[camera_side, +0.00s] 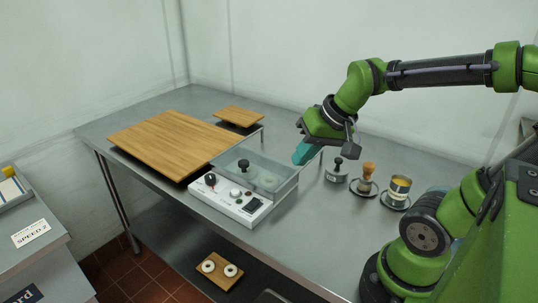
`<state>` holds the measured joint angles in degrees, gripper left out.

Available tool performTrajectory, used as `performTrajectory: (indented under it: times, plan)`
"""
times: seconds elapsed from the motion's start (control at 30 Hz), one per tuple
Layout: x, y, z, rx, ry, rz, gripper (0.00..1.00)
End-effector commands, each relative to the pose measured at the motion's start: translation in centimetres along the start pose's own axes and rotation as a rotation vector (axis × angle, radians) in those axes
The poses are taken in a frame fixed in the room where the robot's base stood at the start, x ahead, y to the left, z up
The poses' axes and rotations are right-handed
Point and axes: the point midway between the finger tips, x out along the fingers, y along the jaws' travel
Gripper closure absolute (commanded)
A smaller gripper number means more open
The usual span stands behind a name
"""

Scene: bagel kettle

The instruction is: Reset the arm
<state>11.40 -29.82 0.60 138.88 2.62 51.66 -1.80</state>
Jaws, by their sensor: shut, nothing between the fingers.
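My gripper (304,154) has teal fingers and hangs from my green arm, above the steel table (300,235). Its fingers are together and nothing shows between them. It is up and to the right of the glass-walled kettle box (280,182), apart from it as far as this view shows.
A large wooden board (165,140) and a smaller one (239,116) lie at the left and back. Rings lie on a low board (218,284).

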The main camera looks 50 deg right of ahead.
Motion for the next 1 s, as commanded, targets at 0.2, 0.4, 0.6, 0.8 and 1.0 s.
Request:
performTrajectory:
  times: [0.2, 0.4, 0.6, 0.8, 1.0]
  plan:
    - [-2.6, -2.3, 3.5, -0.154, 0.069, -0.086, 1.00]
    - [-3.2, -3.2, 3.9, -0.188, 0.078, -0.115, 1.00]
    - [-3.2, -3.2, 3.8, -0.186, 0.079, -0.114, 1.00]
    - [-3.2, -3.2, 3.8, -0.186, 0.079, -0.114, 1.00]
    - [-3.2, -3.2, 3.8, -0.186, 0.079, -0.114, 1.00]
